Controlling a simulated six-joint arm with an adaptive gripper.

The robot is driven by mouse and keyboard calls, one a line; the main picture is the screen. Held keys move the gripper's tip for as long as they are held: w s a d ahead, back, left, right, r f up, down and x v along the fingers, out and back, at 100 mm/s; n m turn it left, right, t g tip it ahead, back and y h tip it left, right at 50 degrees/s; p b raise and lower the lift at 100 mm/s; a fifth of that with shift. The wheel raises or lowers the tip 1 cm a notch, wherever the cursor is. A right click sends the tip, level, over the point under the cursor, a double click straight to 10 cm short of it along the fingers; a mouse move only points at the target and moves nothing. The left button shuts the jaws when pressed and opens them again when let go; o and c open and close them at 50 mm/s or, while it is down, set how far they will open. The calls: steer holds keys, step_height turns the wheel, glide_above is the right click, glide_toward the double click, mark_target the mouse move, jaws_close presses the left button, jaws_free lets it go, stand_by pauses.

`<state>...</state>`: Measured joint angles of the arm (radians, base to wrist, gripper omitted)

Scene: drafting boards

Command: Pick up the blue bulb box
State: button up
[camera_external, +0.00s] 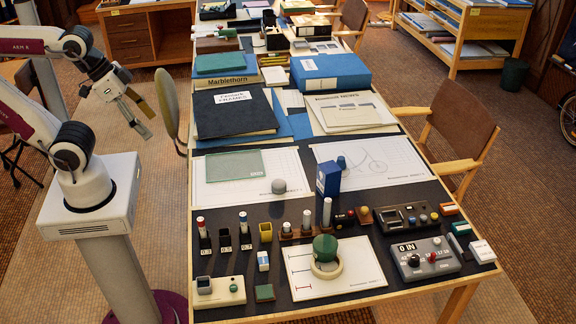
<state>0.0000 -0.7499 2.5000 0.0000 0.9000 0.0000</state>
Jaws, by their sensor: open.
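A small upright blue box (328,179), which looks like the bulb box, stands on the drafting table among white drawing sheets, right of centre. Its printing is too small to read. My gripper (146,121) is at the left, off the table's left edge and above the floor. It is open and empty, well apart from the blue box.
A grey ball (278,186) and a dark blue knob-like object (341,162) sit near the box. Large blue binder (330,72) and books stand behind. A chair (455,125) is at the right.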

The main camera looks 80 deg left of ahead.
steer(key=shift+c, duration=0.4)
stand_by(0.3)
steer(key=n+t+y, duration=0.1)
steer(key=n+t, duration=0.1)
steer(key=t, duration=0.4)
glide_above(321, 177)
steer(key=s+d, duration=0.4)
steer(key=s, duration=0.4)
step_height(321, 177, down, 15)
steer(key=w+a+f, duration=0.1)
steer(key=f, duration=0.3)
steer(key=w+a+f+y, duration=0.1)
steer(key=f, duration=0.3)
steer(key=w+a+f+t+y, duration=0.1)
steer(key=f, duration=0.3)
steer(key=shift+w+n, duration=0.3)
steer(key=shift+a+f, duration=0.15)
steer(key=shift+f, duration=0.4)
steer(key=shift+t, duration=0.3)
steer(key=shift+w, duration=0.15)
